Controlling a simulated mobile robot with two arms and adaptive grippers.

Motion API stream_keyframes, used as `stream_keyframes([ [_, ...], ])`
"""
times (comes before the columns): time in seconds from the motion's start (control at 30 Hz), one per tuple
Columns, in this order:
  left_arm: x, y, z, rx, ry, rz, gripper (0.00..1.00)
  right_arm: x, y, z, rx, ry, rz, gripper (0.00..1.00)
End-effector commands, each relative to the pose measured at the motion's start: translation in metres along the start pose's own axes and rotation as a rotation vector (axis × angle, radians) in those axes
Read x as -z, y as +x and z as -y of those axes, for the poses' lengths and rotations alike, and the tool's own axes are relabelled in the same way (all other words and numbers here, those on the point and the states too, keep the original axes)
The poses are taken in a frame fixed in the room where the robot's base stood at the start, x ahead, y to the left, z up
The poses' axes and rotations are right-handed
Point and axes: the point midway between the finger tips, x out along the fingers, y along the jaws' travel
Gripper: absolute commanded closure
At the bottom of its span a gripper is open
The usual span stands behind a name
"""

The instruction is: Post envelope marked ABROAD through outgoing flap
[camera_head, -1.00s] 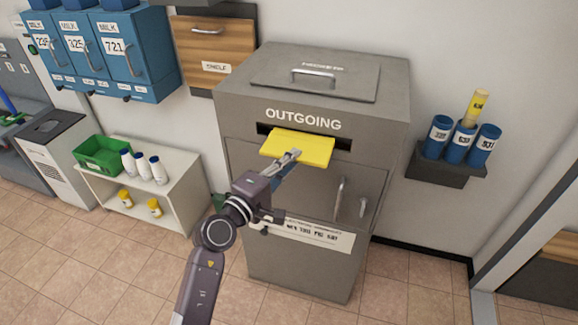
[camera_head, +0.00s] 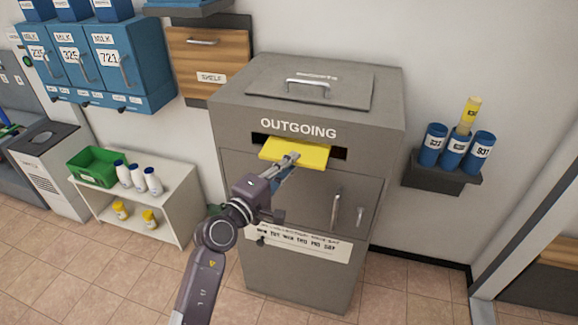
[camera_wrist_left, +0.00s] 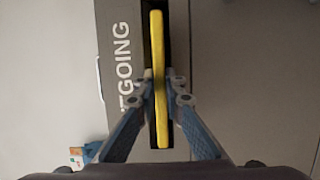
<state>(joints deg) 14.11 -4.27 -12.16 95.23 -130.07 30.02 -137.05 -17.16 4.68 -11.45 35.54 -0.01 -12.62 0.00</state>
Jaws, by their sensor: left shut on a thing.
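The yellow envelope (camera_head: 306,154) is in my left gripper (camera_head: 290,160), held flat at the dark slot (camera_head: 340,153) under the word OUTGOING on the grey metal box (camera_head: 235,117). Its far edge lies at or inside the slot; how deep I cannot tell. No marking on the envelope can be read. In the left wrist view the envelope (camera_wrist_left: 157,50) shows edge-on between the two fingers (camera_wrist_left: 163,95), lined up with the dark slot (camera_wrist_left: 170,20). My right gripper does not show.
A lid with a handle (camera_head: 308,85) tops the box. A white shelf unit (camera_head: 175,205) with a green crate (camera_head: 92,167) and bottles stands left. Blue lockers (camera_head: 125,60) hang above. A wall rack (camera_head: 440,180) with blue tubes is at right.

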Motion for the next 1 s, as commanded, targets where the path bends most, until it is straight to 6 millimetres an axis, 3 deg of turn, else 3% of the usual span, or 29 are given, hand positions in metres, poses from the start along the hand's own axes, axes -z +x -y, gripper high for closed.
stream_keyframes([
  [0.47,0.008,0.024,-0.001,-0.003,0.003,-0.001,1.00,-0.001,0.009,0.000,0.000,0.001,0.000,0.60],
  [1.0,0.016,0.049,0.000,-0.003,0.002,-0.001,1.00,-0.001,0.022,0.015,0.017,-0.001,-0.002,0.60],
])
